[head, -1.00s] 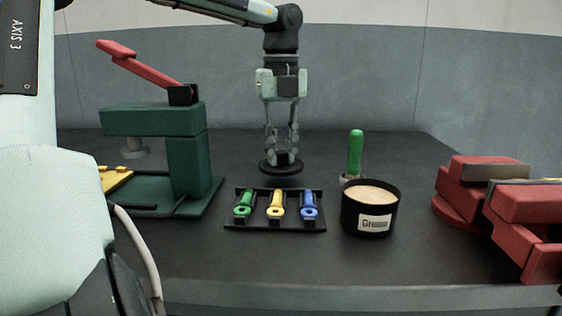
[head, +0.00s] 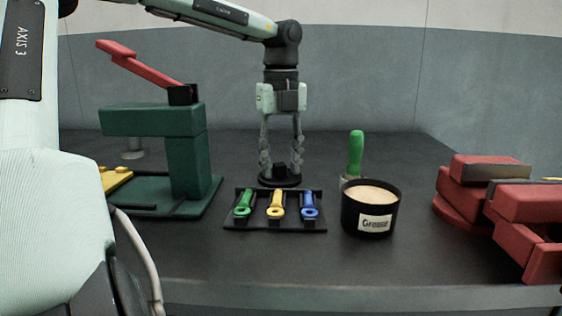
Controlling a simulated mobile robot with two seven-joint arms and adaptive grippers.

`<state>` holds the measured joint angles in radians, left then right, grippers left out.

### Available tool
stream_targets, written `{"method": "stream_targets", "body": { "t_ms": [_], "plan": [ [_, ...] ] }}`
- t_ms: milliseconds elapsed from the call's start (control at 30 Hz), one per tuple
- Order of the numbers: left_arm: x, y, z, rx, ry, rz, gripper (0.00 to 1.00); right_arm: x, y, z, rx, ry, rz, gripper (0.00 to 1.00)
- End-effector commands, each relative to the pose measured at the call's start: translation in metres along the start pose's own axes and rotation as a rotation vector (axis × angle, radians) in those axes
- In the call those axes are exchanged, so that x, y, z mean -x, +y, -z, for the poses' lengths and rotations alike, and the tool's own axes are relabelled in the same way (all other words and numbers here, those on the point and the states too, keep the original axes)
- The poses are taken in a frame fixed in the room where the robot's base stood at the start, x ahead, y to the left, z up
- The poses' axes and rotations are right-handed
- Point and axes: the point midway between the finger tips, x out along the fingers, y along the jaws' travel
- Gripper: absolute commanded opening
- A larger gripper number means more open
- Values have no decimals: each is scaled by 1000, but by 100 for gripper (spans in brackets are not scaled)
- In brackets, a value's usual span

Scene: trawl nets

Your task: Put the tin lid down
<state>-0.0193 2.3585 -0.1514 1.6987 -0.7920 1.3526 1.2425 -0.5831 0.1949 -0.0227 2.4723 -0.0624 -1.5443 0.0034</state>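The tin lid (head: 279,182) is a flat black disc with a small block-shaped knob. It lies on the dark bench just behind the black tray. My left gripper (head: 281,171) points straight down over it. Its two fingers are spread, one on each side of the knob, with a gap showing to both sides. The black tin (head: 350,214), labelled "Grease", stands open to the right of the tray, full of pale beige grease. My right gripper is not in view.
The black tray (head: 275,226) holds a green, a yellow and a blue tool. A green-handled tool (head: 355,152) stands behind the tin. A green press (head: 188,160) with a red lever is at the left, a red vise (head: 480,195) at the right. The bench's back is clear.

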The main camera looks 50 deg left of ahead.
Motion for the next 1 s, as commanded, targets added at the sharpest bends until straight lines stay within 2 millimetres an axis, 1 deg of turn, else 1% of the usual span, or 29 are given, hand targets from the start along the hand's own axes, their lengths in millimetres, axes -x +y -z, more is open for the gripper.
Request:
{"method": "stream_targets", "body": {
  "t_ms": [233,300,367,567,700,833,1000],
  "plan": [
    [2,0,0,0,0,0,40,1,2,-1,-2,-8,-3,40],
    [5,0,0,0,0,0,40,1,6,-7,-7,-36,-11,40],
    [15,0,-1,1,-3,1,40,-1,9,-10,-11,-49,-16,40],
    [60,0,-1,2,-3,2,40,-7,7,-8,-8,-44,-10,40],
    [90,0,-1,1,-3,1,40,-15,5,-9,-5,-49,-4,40],
    [109,0,0,2,-1,1,40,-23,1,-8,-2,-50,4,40],
    [122,0,0,0,-1,-1,40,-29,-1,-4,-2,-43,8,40]
  ]
}}
